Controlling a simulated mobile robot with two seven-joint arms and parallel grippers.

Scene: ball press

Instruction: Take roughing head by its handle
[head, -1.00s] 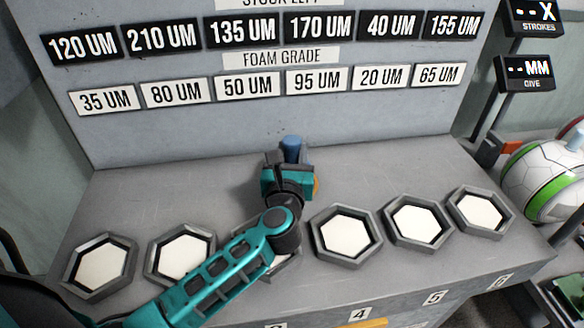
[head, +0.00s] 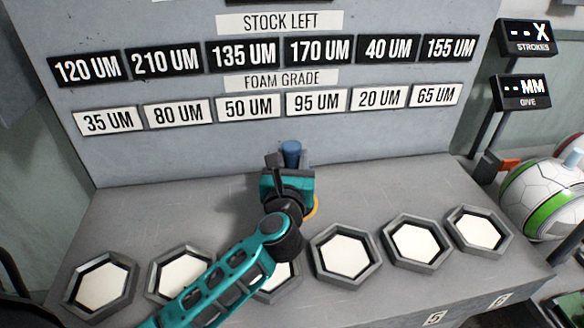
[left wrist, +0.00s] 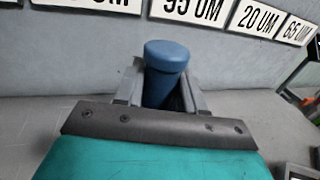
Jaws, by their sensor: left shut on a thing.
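The roughing head's blue handle (head: 291,150) stands up at the back middle of the grey bench, beyond my left gripper. It also shows in the left wrist view as a blue cylinder with a rounded cap (left wrist: 166,58). My left gripper (head: 290,168) is shut on this handle, with one grey finger on each side of it in the left wrist view (left wrist: 163,92). An orange edge (head: 314,206) shows beside the gripper; I cannot tell what it belongs to. The lower part of the head is hidden behind my gripper. My right gripper is not in view.
Several hexagonal trays with white pads, such as this one (head: 345,255), line the bench front. A grey panel (head: 200,150) with number plates stands behind. At right are two black displays (head: 522,92) and a white and green ball (head: 545,190).

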